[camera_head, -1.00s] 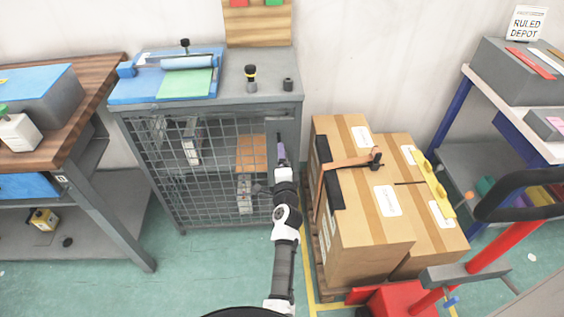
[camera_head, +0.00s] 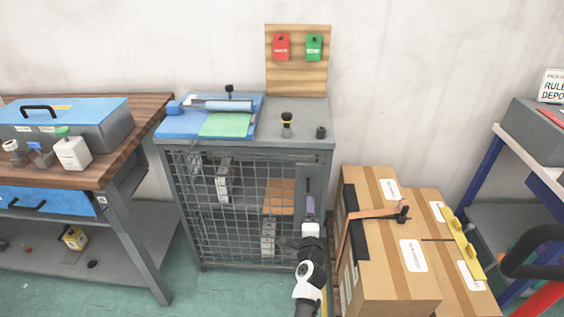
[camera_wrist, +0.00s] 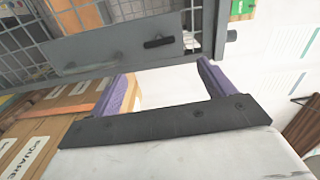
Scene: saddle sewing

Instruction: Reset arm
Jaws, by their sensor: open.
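My gripper (camera_head: 310,207) is in front of the right side of the grey mesh-door cabinet (camera_head: 235,225) in the head view. Its purple fingers also show in the wrist view (camera_wrist: 165,88), spread apart with nothing between them. Behind the fingers in the wrist view is the cabinet's grey door frame with a dark handle (camera_wrist: 159,42). I cannot tell whether the fingers touch the cabinet.
Cardboard boxes (camera_head: 385,285) with an orange strap stand right of my arm. A wooden workbench (camera_head: 150,110) is on the left. A blue tray with a green sheet (camera_head: 228,124) lies on the cabinet.

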